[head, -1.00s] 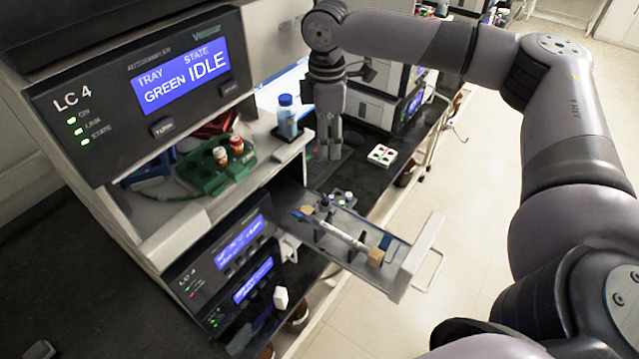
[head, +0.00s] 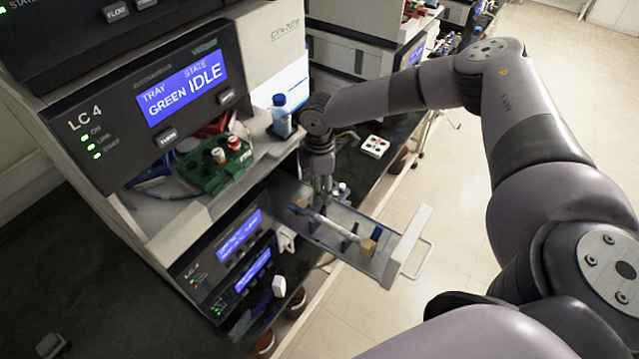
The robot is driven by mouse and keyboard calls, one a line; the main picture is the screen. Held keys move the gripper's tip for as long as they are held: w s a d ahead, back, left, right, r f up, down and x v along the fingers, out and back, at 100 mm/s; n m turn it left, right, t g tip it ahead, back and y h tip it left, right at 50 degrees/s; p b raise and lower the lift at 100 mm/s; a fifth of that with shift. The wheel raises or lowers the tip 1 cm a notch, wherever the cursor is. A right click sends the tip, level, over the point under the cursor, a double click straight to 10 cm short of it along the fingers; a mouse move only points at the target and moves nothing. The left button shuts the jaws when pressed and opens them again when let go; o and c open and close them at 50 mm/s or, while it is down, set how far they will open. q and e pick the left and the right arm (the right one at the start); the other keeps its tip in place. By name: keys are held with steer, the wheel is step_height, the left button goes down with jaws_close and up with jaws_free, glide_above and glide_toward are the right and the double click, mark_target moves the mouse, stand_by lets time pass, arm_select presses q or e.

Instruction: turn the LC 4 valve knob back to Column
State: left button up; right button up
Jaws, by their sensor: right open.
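The LC 4 stack has a top module (head: 165,95) whose display reads TRAY GREEN, STATE IDLE. Two smaller blue displays sit on the modules below, their text too blurred to read. A white knob-like piece (head: 279,286) sticks out from the lowest module front, and a pale piece (head: 286,240) sits above it. I cannot tell which is the valve knob or read its position. My right gripper (head: 322,200) points down over the inner end of the pulled-out drawer (head: 380,268). It is open, with its fingertips small and partly hidden. My left gripper is not in view.
The drawer juts out with a column (head: 335,228) in it and a handle (head: 422,258) at its outer end. A green vial tray (head: 205,178) sits in the opened upper module, a blue-capped bottle (head: 281,115) beside it. A white block (head: 374,146) lies on the bench.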

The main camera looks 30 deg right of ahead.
steer(key=shift+f, duration=0.45)
steer(key=shift+c, duration=0.3)
jaws_close()
